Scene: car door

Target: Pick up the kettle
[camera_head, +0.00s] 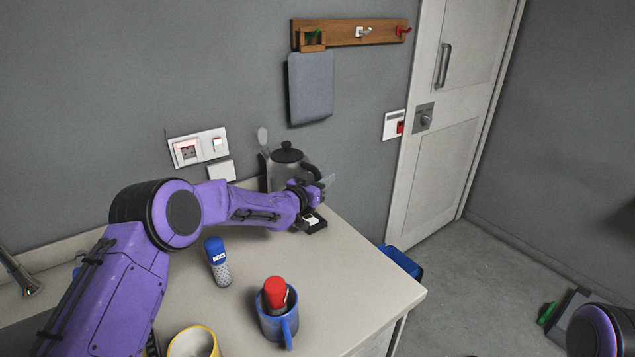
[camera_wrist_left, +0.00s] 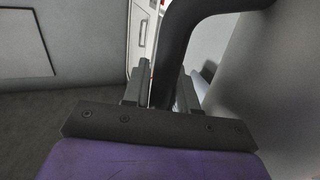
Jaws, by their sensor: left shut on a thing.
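The kettle (camera_head: 284,172) has a grey body and a black lid and stands at the back of the counter against the wall. Its black handle (camera_head: 312,171) is on the right side. My left gripper (camera_head: 322,186) reaches across the counter to the handle side, and my arm hides the kettle's lower part. In the left wrist view, the fingers of the gripper (camera_wrist_left: 156,88) are shut on the black handle (camera_wrist_left: 175,50), with the grey kettle body (camera_wrist_left: 270,90) at the right. I cannot tell whether the base touches the counter. My right gripper is out of view.
A blue-capped shaker (camera_head: 217,262), a blue mug (camera_head: 279,322) holding a red-topped item, and a yellow-rimmed cup (camera_head: 193,343) stand on the counter (camera_head: 350,270). A socket panel (camera_head: 198,147) is on the wall. A grey board (camera_head: 311,87) hangs from a wooden rack (camera_head: 350,32). A door (camera_head: 450,130) is at the right.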

